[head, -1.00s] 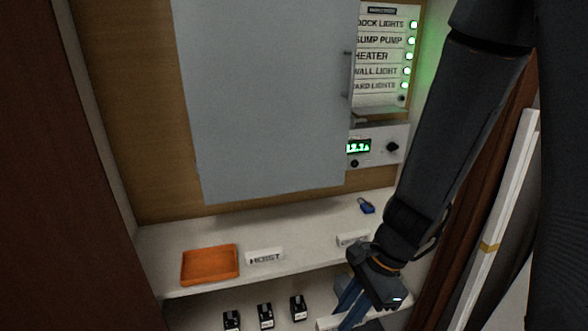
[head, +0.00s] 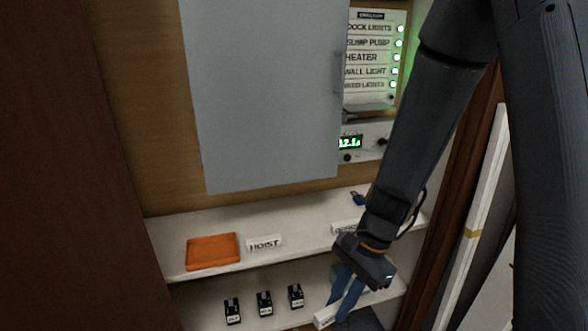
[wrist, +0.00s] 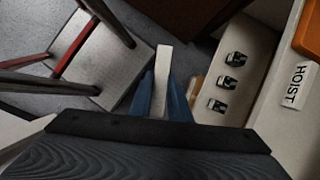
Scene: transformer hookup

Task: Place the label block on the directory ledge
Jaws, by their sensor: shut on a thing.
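My gripper (head: 345,298) is shut on a white block (head: 325,317), held beside the lower shelf's front right in the head view. The block also shows edge-on between the blue fingers in the wrist view (wrist: 161,80); no lettering on it is readable. The white directory panel (head: 370,58) with lettered rows and green lights is at the upper right, partly behind the grey door.
The upper shelf (head: 300,236) holds an orange tray (head: 213,251), a HOIST block (head: 264,243), another white block (head: 346,227) beside my wrist, and a blue padlock (head: 359,198). Several small black devices (head: 264,304) stand on the lower shelf. The grey door (head: 262,95) hangs in front.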

